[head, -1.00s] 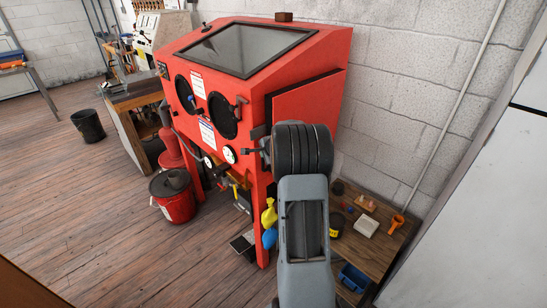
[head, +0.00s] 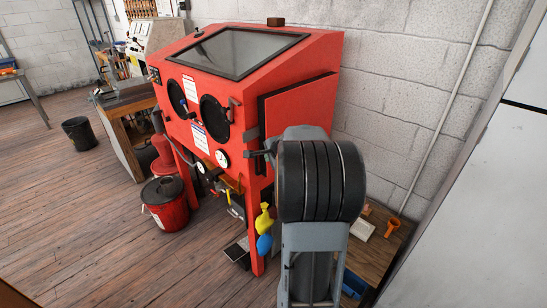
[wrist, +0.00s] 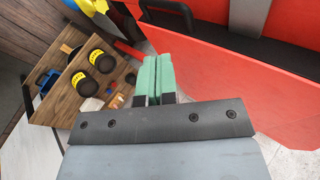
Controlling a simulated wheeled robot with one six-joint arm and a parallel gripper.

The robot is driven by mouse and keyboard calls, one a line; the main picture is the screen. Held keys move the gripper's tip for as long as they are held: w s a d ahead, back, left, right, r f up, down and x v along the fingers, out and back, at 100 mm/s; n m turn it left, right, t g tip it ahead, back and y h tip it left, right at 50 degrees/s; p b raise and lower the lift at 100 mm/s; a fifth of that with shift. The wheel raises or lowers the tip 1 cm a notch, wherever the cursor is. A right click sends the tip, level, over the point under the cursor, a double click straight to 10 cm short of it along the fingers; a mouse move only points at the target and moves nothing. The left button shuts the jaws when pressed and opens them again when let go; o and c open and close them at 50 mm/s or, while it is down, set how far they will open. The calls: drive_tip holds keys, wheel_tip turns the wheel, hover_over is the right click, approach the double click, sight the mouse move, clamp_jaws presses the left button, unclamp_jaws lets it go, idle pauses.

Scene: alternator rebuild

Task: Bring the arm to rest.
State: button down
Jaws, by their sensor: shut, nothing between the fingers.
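My gripper (wrist: 153,78) shows in the wrist view with its two green finger pads pressed together and nothing between them. Beyond the fingertips are the red cabinet's surfaces, and the fingers look clear of them, though the gap is hard to judge. In the head view my grey and black arm rises at the lower right, in front of the red blasting cabinet's (head: 235,85) right side. The fingertips cannot be made out there.
A low wooden table (head: 376,250) stands right of the cabinet, partly behind my arm. It also shows in the wrist view (wrist: 62,98) with black-and-yellow items. A red bucket (head: 168,208) stands left of the cabinet. The wooden floor (head: 90,225) at left is largely open.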

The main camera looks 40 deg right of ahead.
drive_tip(key=shift+v, duration=1.25)
drive_tip(key=s+a+n+g, duration=0.1)
drive_tip(key=s+a+n, duration=0.4)
drive_tip(key=a, duration=0.4)
drive_tip(key=s+a+n+g+y, duration=0.1)
drive_tip(key=s+a+n+g, duration=0.1)
drive_tip(key=s+a+n, duration=0.4)
drive_tip(key=s+a+f+n+g+y, duration=0.1)
drive_tip(key=s+a+n, duration=0.4)
drive_tip(key=a+n, duration=0.4)
drive_tip(key=a, duration=0.4)
drive_tip(key=shift+s+g, duration=0.3)
drive_tip(key=shift+g, duration=0.1)
